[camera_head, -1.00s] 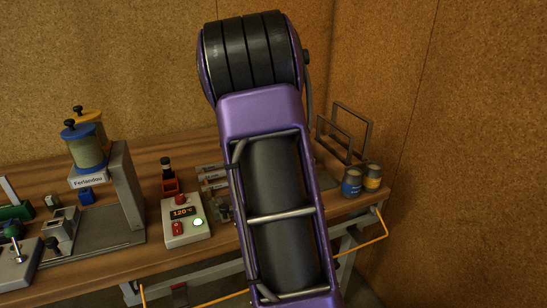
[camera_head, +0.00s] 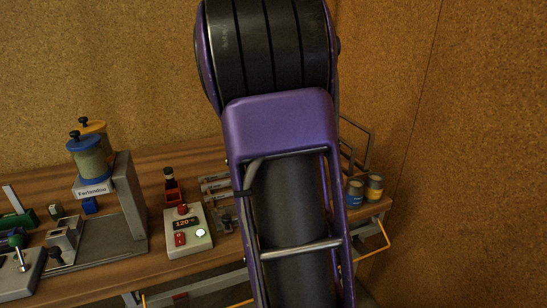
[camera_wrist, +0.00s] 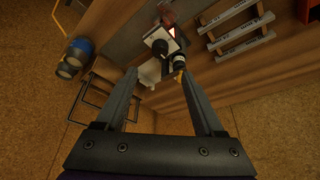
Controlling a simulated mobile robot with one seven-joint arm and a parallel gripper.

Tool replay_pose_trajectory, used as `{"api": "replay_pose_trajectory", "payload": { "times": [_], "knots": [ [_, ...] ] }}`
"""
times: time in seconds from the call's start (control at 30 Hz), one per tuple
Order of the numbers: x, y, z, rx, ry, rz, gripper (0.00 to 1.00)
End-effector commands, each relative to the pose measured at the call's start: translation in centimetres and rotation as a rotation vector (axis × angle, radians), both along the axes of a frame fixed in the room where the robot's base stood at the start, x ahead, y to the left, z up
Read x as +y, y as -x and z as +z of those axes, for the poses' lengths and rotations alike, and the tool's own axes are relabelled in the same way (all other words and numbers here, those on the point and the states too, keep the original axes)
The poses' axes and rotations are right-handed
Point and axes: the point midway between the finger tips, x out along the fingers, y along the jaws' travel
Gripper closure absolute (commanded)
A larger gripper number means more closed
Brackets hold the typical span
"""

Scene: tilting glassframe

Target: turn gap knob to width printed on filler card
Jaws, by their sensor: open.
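My gripper (camera_wrist: 157,73) is open and empty in the wrist view. Its two fingers point toward a small light block (camera_wrist: 172,40) with a red mark and dark round knob-like parts (camera_wrist: 160,47). A dark cylinder with a yellowish end (camera_wrist: 180,61) lies close to the right fingertip; whether they touch I cannot tell. I cannot tell for sure which part is the gap knob. No filler card with a readable width shows. In the head view my purple arm hides this part of the bench, and the gripper is not visible there.
A control box (camera_head: 188,230) reading 120 °C stands on the wooden bench, beside a twin-canister machine (camera_head: 92,165). Slatted metal pieces (camera_wrist: 240,30) lie at the wrist view's upper right. Two cans (camera_wrist: 77,50) and dark wire frames (camera_wrist: 92,100) are at its left.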

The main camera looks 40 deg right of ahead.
Motion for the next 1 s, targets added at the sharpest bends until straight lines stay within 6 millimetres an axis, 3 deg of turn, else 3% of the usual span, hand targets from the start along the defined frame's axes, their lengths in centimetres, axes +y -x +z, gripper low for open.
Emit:
{"api": "replay_pose_trajectory", "payload": {
  "times": [0.1, 0.33, 1.0],
  "knots": [
    [0.9, 0.5, 2.7, -0.003, 0.002, 0.003, 0.30],
    [2.0, 1.2, 5.5, 0.000, 0.000, 0.001, 0.30],
    [2.2, 1.3, 6.1, 0.000, 0.001, 0.002, 0.30]
  ]
}}
